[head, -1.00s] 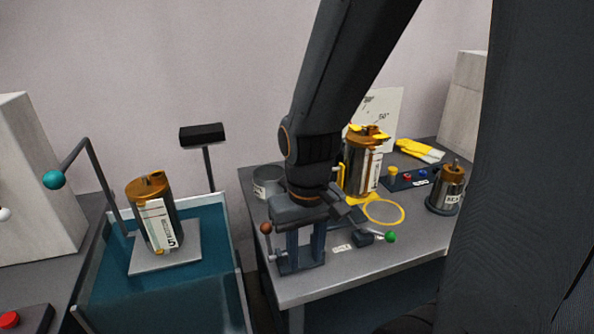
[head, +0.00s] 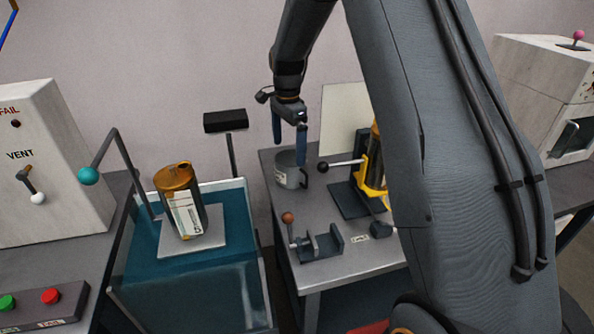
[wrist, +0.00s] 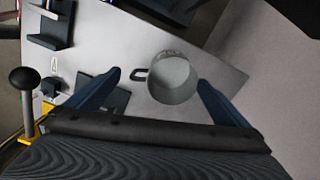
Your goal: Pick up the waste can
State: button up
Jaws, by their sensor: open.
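The waste can (head: 287,172) is a small grey, open-topped can with a side handle and a pale label. It stands upright near the back left of the grey bench. My gripper (head: 289,138) is above it in the head view, fingers pointing down, open and empty. In the wrist view the waste can (wrist: 173,82) lies between the two blue fingers, slightly beyond their tips, with its handle toward the left finger. The inside of the can looks empty. I cannot tell how large the height gap is.
A black-knobbed lever (head: 340,164) on a yellow fixture (head: 372,160) stands right of the can. A small clamp (head: 318,245) with an orange-knobbed lever is in front. Left is a teal tank (head: 150,265) with a bronze canister (head: 181,203) on a plate. My arm hides the bench's right part.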

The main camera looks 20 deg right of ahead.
aim_at(288, 175)
jog(key=shift+m, duration=0.7)
jog(key=shift+w+d+f+p, duration=0.2)
jog(key=shift+w+f+p, duration=0.4)
jog(key=shift+f, duration=1.3)
jog(key=shift+w+d+f+p, duration=0.25)
jog(key=shift+w+f+p, duration=0.25)
jog(key=shift+f, duration=1.45)
jog(key=shift+w+d+f+p, duration=0.2)
jog(key=shift+w+f+p, duration=0.4)
jog(key=shift+f, duration=1.3)
jog(key=shift+c, duration=0.4)
jog(key=c, duration=1)
